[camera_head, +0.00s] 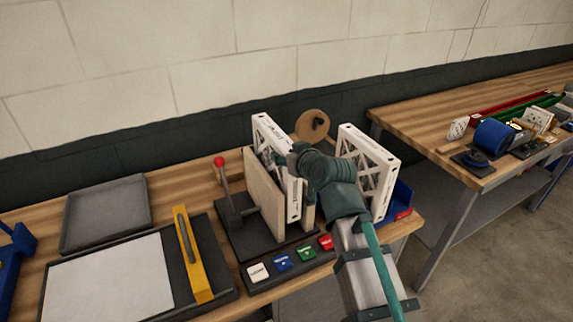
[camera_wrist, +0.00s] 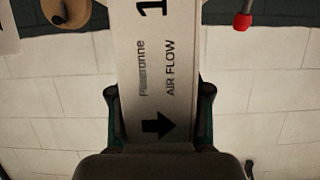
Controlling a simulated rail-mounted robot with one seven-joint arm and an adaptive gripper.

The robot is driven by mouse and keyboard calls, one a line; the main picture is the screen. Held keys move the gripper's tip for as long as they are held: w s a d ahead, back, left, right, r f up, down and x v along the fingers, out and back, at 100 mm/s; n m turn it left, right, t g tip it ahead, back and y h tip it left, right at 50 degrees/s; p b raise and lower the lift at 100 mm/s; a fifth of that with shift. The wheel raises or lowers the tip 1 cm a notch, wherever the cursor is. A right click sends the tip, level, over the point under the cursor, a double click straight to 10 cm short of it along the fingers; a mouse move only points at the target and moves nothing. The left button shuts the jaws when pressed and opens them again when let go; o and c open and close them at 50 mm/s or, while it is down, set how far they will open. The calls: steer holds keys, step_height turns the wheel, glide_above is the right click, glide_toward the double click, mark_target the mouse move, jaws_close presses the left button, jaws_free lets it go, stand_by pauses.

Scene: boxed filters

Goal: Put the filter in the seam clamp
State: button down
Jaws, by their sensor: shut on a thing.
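A white-framed filter (camera_head: 294,203) stands upright in the head view, its lower part between the two tan plates of the seam clamp (camera_head: 262,196). I cannot tell whether it touches the clamp's base. The clamp has a dark base and a red-knobbed lever (camera_head: 220,162), which stands upright; the red knob also shows in the wrist view (camera_wrist: 242,22). My gripper (camera_wrist: 158,110) is shut on the filter's edge, which fills the space between the fingers. That edge (camera_wrist: 155,70) reads "AIR FLOW" with a black arrow. In the head view my wrist hides part of the filter.
A second white filter (camera_head: 382,158) stands at the right, by a blue holder (camera_head: 402,198). A round tan disc (camera_head: 312,124) is behind. Coloured buttons (camera_head: 282,262) line the clamp's front. A grey tray (camera_head: 105,213) and a board with a yellow bar (camera_head: 192,255) lie left.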

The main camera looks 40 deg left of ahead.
step_height(320, 180, down, 4)
steer(key=shift+p, duration=0.45)
steer(key=shift+f+b, duration=0.45)
steer(key=shift+f, duration=0.2)
steer(key=c, duration=0.5)
jaws_free()
steer(key=shift+r, duration=0.1)
steer(key=v, duration=0.4)
steer(key=b+v, duration=0.1)
steer(key=v, duration=0.3)
steer(key=r+b+v, duration=0.1)
steer(key=v, duration=0.3)
steer(key=shift+r, duration=0.15)
